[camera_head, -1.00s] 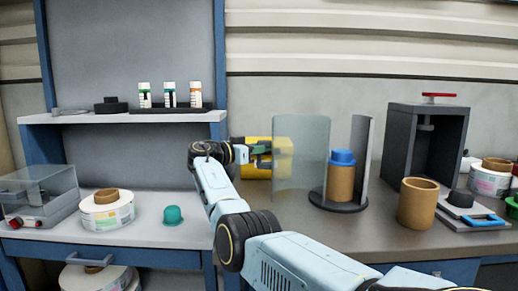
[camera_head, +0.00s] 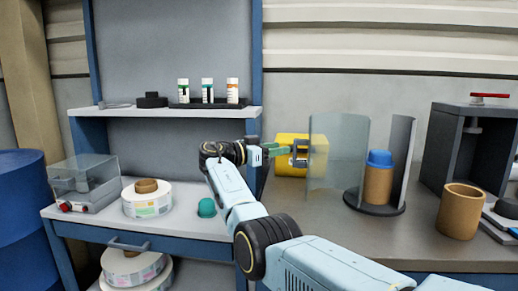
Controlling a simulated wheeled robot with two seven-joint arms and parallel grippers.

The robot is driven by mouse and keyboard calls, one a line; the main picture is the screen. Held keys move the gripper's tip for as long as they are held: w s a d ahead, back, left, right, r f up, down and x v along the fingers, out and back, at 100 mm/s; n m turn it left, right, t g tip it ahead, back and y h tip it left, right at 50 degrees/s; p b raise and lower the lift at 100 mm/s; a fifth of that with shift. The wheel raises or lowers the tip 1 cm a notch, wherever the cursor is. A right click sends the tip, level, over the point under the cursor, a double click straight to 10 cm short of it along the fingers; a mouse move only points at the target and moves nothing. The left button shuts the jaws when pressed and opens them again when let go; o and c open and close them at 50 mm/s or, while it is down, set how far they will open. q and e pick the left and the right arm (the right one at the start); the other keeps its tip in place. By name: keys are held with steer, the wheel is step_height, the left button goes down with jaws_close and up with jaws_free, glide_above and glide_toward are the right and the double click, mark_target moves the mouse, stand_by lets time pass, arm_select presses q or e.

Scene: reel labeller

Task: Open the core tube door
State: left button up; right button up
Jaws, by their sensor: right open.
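A curved, see-through door panel (camera_head: 332,152) stands upright at the left of a round black base (camera_head: 375,202). A brown core tube (camera_head: 378,185) with a blue cap (camera_head: 380,158) stands on that base. A grey curved shield (camera_head: 401,150) rises behind it on the right. The tube's front shows between the two panels. My right gripper (camera_head: 281,152) is open, left of the clear panel and in front of a yellow container. A gap to the panel's left edge seems to show; the depth is unclear. My left gripper is out of view.
The yellow container (camera_head: 290,168) stands behind my gripper. A brown cup (camera_head: 460,211) and a dark press frame (camera_head: 474,148) stand right. Label reels (camera_head: 147,203) and a green dome (camera_head: 207,207) are on the left bench. Bottles (camera_head: 208,91) line the shelf above.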

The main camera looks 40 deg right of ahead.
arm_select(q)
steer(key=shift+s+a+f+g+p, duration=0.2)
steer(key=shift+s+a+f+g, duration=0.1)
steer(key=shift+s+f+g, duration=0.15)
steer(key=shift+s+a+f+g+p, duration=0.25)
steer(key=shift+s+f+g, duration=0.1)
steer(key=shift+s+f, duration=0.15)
arm_select(e)
steer(key=v, duration=0.6)
steer(key=shift+a, duration=0.2)
